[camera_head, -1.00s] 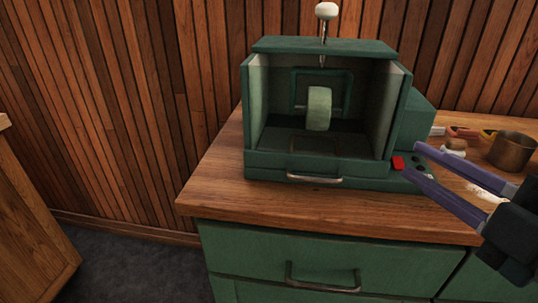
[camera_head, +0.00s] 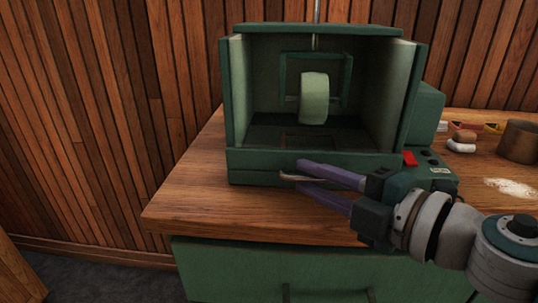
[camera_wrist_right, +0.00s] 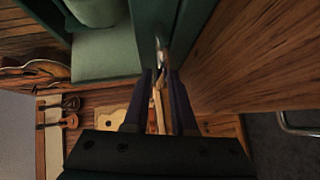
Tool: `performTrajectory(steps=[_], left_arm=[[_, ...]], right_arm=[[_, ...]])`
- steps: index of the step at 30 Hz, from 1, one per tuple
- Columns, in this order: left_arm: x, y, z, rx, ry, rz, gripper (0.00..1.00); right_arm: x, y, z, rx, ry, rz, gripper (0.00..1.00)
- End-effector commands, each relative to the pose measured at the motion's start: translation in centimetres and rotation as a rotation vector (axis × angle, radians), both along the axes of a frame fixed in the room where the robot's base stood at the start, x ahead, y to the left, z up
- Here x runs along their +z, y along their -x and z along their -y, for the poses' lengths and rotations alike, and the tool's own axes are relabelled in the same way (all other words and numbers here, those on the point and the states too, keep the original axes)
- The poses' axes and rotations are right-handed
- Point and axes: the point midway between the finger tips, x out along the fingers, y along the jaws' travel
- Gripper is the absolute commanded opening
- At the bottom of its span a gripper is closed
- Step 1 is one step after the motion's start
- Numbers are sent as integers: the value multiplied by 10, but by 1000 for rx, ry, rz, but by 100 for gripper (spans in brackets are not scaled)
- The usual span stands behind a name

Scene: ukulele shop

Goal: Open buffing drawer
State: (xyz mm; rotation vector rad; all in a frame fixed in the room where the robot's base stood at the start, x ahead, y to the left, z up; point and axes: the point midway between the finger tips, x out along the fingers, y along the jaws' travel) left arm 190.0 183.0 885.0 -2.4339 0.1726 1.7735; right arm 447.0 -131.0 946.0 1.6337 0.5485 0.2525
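The green buffing machine (camera_head: 410,100) stands on the wooden counter, with a pale buffing wheel (camera_head: 314,98) inside its hood. Its low front drawer (camera_head: 250,165) appears shut. The drawer's metal handle (camera_head: 290,177) is partly hidden by my right gripper (camera_head: 299,179). The gripper's two purple fingers are apart, one above and one below the handle in the head view. In the right wrist view the handle (camera_wrist_right: 159,50) lies at the gap between the fingertips (camera_wrist_right: 159,75), and I see no clear grip on it. My left gripper is not in view.
The wooden counter (camera_head: 190,185) is clear left of the machine. A red switch (camera_head: 410,159) is on its right side. A brown cup (camera_head: 518,141) and small items stand further right. A green cabinet drawer (camera_head: 230,265) is below.

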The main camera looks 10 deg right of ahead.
Motion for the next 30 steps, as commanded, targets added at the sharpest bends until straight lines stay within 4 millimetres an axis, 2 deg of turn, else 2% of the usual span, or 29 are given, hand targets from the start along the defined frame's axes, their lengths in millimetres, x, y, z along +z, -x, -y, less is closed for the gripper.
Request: performTrajectory(steps=[3, 11, 18, 30], left_arm=[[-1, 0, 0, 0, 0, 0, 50], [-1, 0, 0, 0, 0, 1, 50], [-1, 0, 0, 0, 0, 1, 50], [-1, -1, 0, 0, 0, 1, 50]], right_arm=[[-1, -6, -4, 1, -1, 0, 25], [-1, -7, -4, 0, 0, -1, 25], [-1, -7, -4, 0, -1, 0, 0], [-1, -7, -4, 0, 0, -1, 0]])
